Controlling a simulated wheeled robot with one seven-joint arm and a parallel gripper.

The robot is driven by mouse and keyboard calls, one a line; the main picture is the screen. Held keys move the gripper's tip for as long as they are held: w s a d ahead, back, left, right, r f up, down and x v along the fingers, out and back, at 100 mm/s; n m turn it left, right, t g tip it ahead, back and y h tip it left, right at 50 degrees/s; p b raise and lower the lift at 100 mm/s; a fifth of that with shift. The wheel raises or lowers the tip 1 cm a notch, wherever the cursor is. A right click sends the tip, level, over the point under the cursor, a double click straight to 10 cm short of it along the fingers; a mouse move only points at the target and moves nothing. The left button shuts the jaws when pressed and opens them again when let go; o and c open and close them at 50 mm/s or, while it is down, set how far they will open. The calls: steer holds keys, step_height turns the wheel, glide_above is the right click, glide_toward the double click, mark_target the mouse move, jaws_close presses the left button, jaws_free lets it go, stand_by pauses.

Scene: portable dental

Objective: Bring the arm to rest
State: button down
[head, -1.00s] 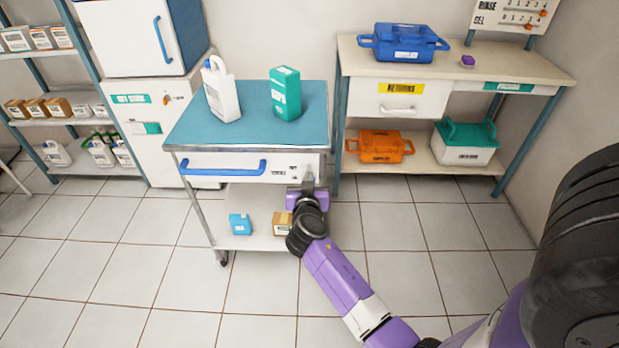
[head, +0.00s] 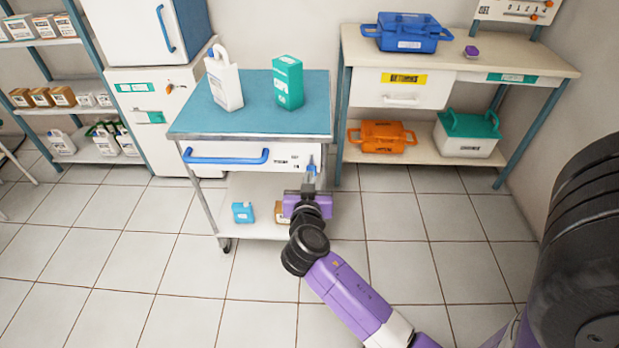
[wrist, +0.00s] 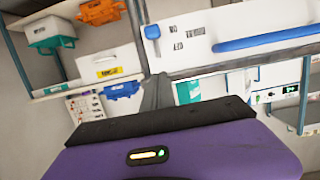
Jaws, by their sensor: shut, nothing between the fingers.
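My gripper (head: 311,168) is shut and empty. In the head view it is in front of the right end of the cart's drawer front, near a small blue mark or part there, and I cannot tell whether it touches. The cart (head: 255,128) has a blue top and a drawer (head: 205,154) with a blue handle, and the drawer looks closed. In the wrist view the shut fingers (wrist: 157,90) point towards the cart, whose drawer handle (wrist: 265,37) shows at the upper right. My purple arm reaches in from the lower right of the head view.
A white jug (head: 226,85) and a green carton (head: 288,84) stand on the cart. A blue carton (head: 242,212) and a brown box (head: 281,214) are on its lower shelf. A workbench (head: 500,58) stands right, a shelf rack (head: 62,106) left. The front floor is clear.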

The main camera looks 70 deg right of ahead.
stand_by(0.4)
steer(key=w+a+r+n+t+y, duration=0.2)
steer(key=w+a+n+t+y, duration=0.1)
steer(key=w+a+n+t, duration=0.3)
steer(key=s+a+r+n+t+y+p, duration=0.1)
steer(key=s+a+r+n+t+y, duration=0.15)
steer(key=a, duration=0.45)
steer(key=s+a+r+n+t+y+p, duration=0.1)
steer(key=s+a+n+y+p, duration=0.15)
steer(key=a, duration=0.35)
steer(key=s+a+r+y+p, duration=0.1)
steer(key=s+a+r+y, duration=0.1)
steer(key=s, duration=0.5)
steer(key=s+a+r+n+y+p, duration=0.1)
steer(key=s+a+r+y+p, duration=0.1)
steer(key=s+a+r, duration=0.2)
steer(key=s+a+r+n+y+p, duration=0.1)
steer(key=s+a+r+y+p, duration=0.1)
steer(key=s+a+r, duration=0.2)
steer(key=shift+s+a+g, duration=0.35)
steer(key=shift+s+a, duration=1.55)
steer(key=shift+s, duration=1.15)
